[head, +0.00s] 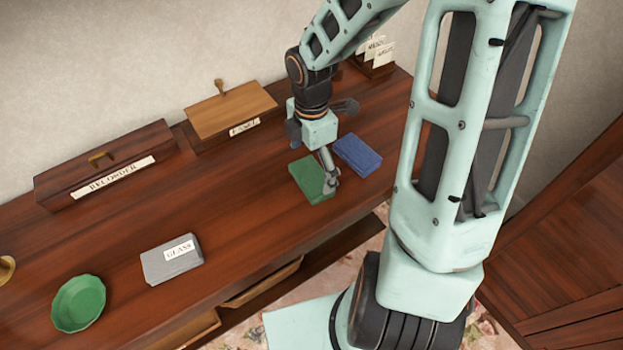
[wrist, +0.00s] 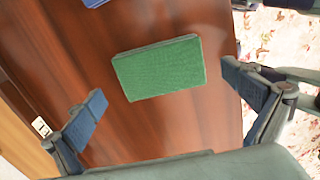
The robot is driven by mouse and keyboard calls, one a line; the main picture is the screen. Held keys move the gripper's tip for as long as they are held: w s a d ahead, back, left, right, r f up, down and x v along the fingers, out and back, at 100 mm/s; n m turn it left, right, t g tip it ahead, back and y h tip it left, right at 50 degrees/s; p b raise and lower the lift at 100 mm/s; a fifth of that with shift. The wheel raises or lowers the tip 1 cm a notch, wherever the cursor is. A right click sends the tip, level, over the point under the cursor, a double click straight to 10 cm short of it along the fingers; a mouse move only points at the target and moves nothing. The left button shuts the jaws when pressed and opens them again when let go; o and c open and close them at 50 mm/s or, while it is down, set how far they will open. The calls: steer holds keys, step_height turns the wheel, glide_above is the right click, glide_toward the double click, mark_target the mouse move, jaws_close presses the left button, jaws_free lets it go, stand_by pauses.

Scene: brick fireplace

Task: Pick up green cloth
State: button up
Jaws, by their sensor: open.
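The green cloth (head: 309,177) is a folded, flat rectangle lying on the wooden tabletop, left of a blue folded cloth. In the wrist view the green cloth (wrist: 160,68) lies ahead of my gripper, between the lines of its two fingers. My gripper (head: 328,172) is over the table at the green cloth's right side in the head view. In the wrist view my gripper (wrist: 160,95) has its fingers wide apart, with nothing between the pads. The exact height above the cloth is hard to tell.
The blue cloth (head: 358,154) lies close on the right. A grey stack labelled GLASS (head: 172,261) and a green bowl (head: 79,303) stand at the left. A RECORDER box (head: 106,166) and a wooden lidded box (head: 230,113) line the wall. Bare tabletop (head: 235,205) lies between.

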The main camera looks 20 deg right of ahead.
mark_target(311, 175)
step_height(311, 175, down, 4)
steer(key=shift+r+b, duration=0.1)
steer(key=shift+b, duration=0.4)
steer(key=shift+c, duration=0.6)
steer(key=c, duration=0.9)
steer(key=shift+r, duration=0.1)
